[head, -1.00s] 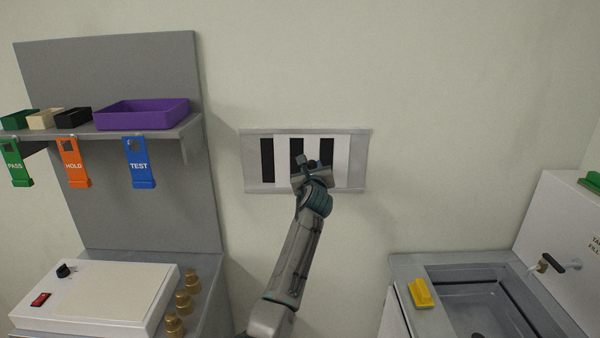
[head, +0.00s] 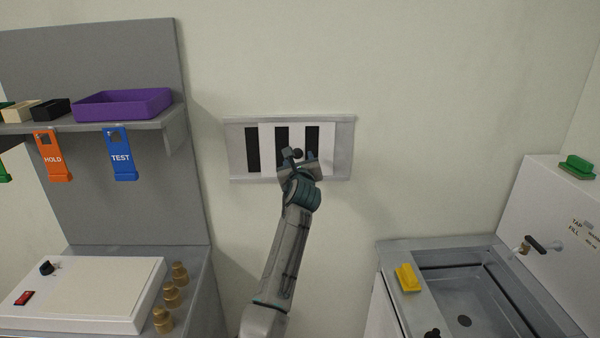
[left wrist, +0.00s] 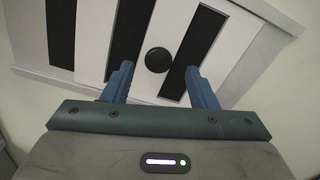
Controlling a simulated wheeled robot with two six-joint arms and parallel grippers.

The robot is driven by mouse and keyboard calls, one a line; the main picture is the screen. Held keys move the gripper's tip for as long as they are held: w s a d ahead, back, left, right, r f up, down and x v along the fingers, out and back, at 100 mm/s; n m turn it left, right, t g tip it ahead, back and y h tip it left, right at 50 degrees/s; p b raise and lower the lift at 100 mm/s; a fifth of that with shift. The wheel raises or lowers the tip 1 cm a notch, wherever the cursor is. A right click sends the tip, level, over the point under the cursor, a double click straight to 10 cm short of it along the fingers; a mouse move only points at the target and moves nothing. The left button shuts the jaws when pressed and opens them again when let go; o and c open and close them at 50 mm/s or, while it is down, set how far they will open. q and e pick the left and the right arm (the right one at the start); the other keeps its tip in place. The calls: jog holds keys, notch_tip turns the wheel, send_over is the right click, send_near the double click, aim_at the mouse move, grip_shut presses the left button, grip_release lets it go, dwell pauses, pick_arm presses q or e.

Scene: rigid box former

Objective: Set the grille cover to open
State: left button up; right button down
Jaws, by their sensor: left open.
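The grille (head: 344,150) is a pale framed panel on the wall with upright black slots. A whiter flat cover (head: 267,150) lies over its middle and right part, with black slots showing through it. A round black knob (left wrist: 158,60) stands out from the cover, between two slots. My left gripper (head: 298,161) is in front of the cover. In the left wrist view my left gripper (left wrist: 159,78) is open, with one blue finger on each side of the knob and gaps showing. My right gripper is not in view.
A shelf (head: 150,122) at left holds a purple tray (head: 122,104) and hanging tags. Below stands a white box (head: 85,290) beside brass pieces. A sink (head: 465,290) with a yellow object (head: 408,278) is at lower right. The wall around the grille is clear.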

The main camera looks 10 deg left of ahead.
pick_arm(q)
jog(key=b+v, duration=0.1)
jog(key=v, duration=0.7)
jog(key=shift+b, duration=0.4)
